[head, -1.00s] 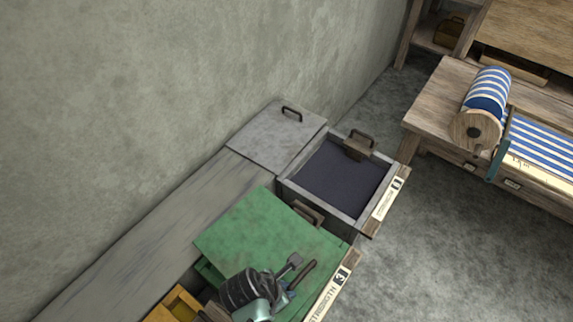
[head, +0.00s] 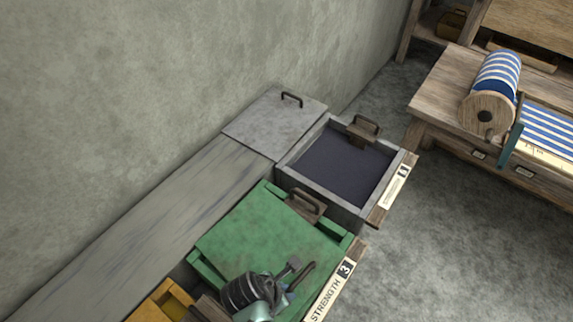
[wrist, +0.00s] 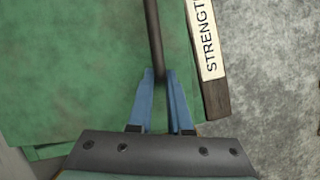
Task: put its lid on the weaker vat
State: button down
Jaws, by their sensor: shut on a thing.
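A green lid (head: 265,235) lies over the green vat (head: 196,264), whose label reads STRENGTH 3. The vat's rim shows along the left, far and right sides of the lid. My gripper (head: 293,275) is shut on the lid's dark bar handle. In the wrist view the handle (wrist: 154,40) runs between the blue fingers (wrist: 160,95), above the green lid (wrist: 75,60). I cannot tell whether the lid rests on the vat or hangs just above it. Beyond stands an open grey vat (head: 290,172) with dark liquid; its label number is hard to read.
A grey lid (head: 265,125) with a dark handle lies against the wall, behind the grey vat. A grey plank surface (head: 140,220) runs along the wall. Part of a yellow vat (head: 150,308) shows at the bottom.

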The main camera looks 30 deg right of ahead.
jog(key=shift+s+a+f, duration=0.1)
jog(key=shift+a, duration=0.05)
jog(key=shift+s+a+f, duration=0.1)
jog(key=shift+a+f, duration=0.1)
jog(key=shift+a, duration=0.5)
jog(key=shift+f, duration=0.1)
jog(key=shift+s+a+f+p, duration=0.15)
jog(key=shift+a+p, duration=0.15)
jog(key=shift+p, duration=0.15)
jog(key=c, duration=0.9)
grip_release()
jog(key=shift+o, duration=0.7)
jog(key=shift+w+d, duration=0.1)
jog(key=shift+w, duration=0.1)
